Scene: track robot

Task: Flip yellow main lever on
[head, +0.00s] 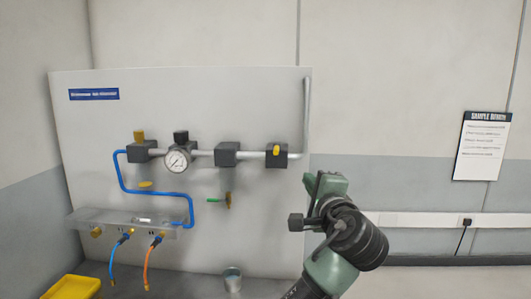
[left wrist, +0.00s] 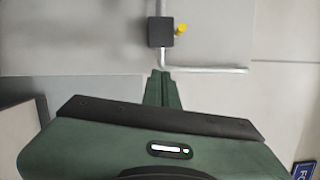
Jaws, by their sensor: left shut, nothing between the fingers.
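A small yellow lever (head: 276,150) sits on the face of the rightmost dark valve block (head: 269,161) on the wall panel. In the head view it looks short and roughly upright. The left wrist view shows the same block (left wrist: 159,37) with the yellow lever (left wrist: 181,28) sticking out from it. My left gripper (head: 318,182) is to the right of and below this block, by the panel's right edge. Its green fingers (left wrist: 162,78) are shut and empty, pointing toward the block and apart from the lever. My right gripper is not in view.
A grey pipe (head: 306,120) rises beside the block. A gauge (head: 177,161), another yellow knob (head: 139,135), a yellow handle (head: 145,184) and a green handle (head: 214,200) are further left. A metal cup (head: 232,279) and yellow tray (head: 72,288) stand below.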

